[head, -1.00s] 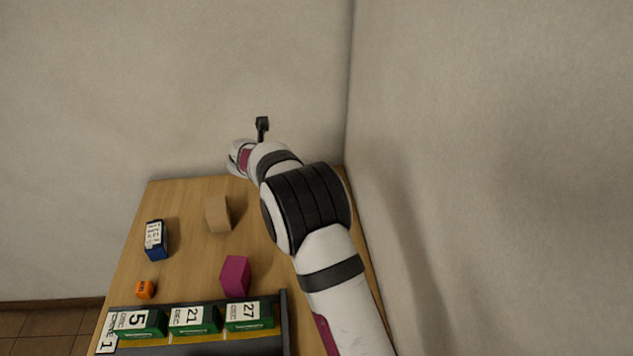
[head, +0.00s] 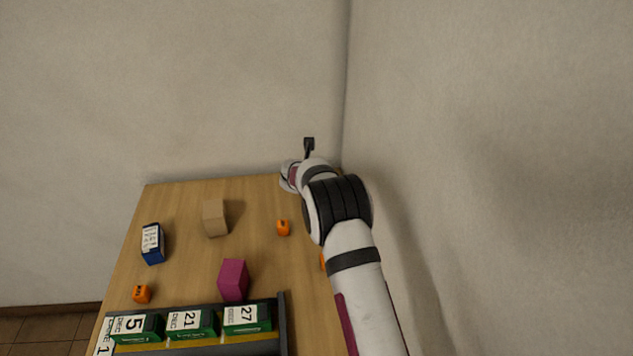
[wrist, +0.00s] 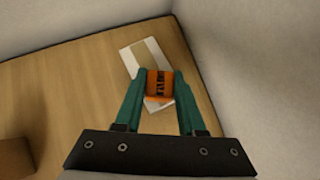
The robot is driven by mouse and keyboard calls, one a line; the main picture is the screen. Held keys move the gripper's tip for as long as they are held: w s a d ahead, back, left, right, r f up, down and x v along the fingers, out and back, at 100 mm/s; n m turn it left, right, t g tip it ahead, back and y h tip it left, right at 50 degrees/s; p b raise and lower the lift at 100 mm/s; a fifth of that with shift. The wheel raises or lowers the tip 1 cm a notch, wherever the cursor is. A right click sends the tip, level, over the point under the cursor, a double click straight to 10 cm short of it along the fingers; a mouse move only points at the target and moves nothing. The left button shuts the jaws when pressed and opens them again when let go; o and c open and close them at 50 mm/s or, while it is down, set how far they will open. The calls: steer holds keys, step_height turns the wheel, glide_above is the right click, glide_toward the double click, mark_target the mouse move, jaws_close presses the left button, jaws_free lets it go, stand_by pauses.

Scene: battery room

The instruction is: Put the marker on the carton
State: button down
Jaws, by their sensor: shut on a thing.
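My gripper (wrist: 159,88) is shut on an orange block with dark lettering (wrist: 160,84), which I take to be the marker. It is held between the two green fingers in the wrist view. Behind it lies a flat white box with a tan stripe (wrist: 147,56), probably the carton, near the table's far corner. The marker covers part of this box, and I cannot tell whether they touch. In the head view my arm hides the fingers, the held marker and most or all of the white box.
Other orange blocks (head: 142,294) (head: 283,228) stand on the table (head: 185,275), one more partly behind my arm. A tan block (head: 214,218), blue box (head: 153,243) and magenta block (head: 233,279) stand left. A dark rack (head: 283,325) holds green boxes in front. Walls close the far corner.

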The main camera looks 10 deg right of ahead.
steer(key=shift+f, duration=0.15)
steer(key=c, duration=0.5)
jaws_free()
